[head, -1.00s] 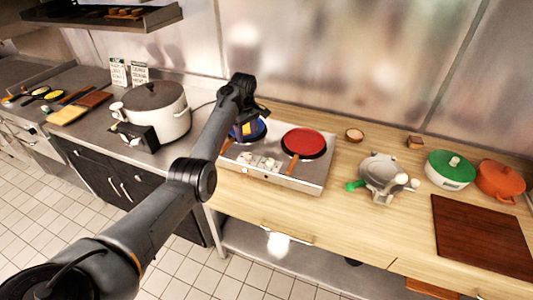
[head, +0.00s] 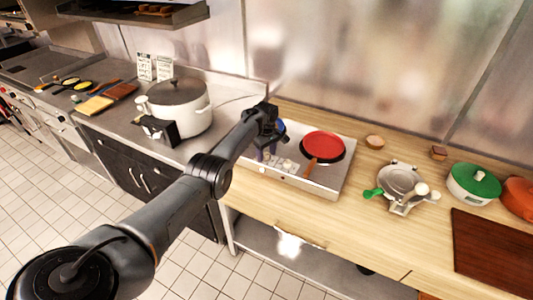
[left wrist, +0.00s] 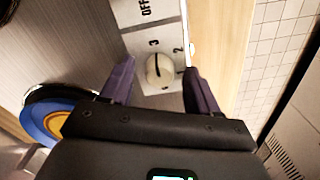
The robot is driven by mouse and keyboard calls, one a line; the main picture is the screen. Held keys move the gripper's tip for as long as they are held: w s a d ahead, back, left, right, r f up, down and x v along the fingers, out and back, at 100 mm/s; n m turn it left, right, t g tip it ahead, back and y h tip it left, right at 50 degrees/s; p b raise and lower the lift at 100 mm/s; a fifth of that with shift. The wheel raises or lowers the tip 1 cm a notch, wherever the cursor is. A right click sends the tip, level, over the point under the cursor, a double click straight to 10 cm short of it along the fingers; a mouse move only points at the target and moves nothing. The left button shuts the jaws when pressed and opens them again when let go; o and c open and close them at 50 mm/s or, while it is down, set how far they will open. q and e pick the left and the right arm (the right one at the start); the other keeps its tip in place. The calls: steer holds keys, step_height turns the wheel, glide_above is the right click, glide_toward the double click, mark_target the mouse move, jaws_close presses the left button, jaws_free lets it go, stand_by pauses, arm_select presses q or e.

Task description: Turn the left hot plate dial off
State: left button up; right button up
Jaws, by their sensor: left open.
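The hot plate (head: 325,186) is a silver unit on the wooden counter, with its dials on the front left of its top. My left gripper (head: 266,155) is over the left end of the hot plate, by the dials. In the left wrist view my left gripper (left wrist: 160,80) is open, one finger on each side of a round pale dial (left wrist: 159,70). Labels 3, 2 and 1 ring the dial, and OFF shows above. I cannot tell whether the fingers touch it, nor its exact setting. Another dial (head: 287,165) shows to the right in the head view.
A blue pan (left wrist: 45,122) sits beside the gripper, partly hidden by it. A red pan (head: 324,146) with a brown handle is on the right burner. A large lidded pot (head: 185,118) stands left. A metal appliance with a green handle (head: 400,182) is to the right.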

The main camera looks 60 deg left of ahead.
arm_select(q)
steer(key=c, duration=1)
steer(key=shift+c, duration=0.2)
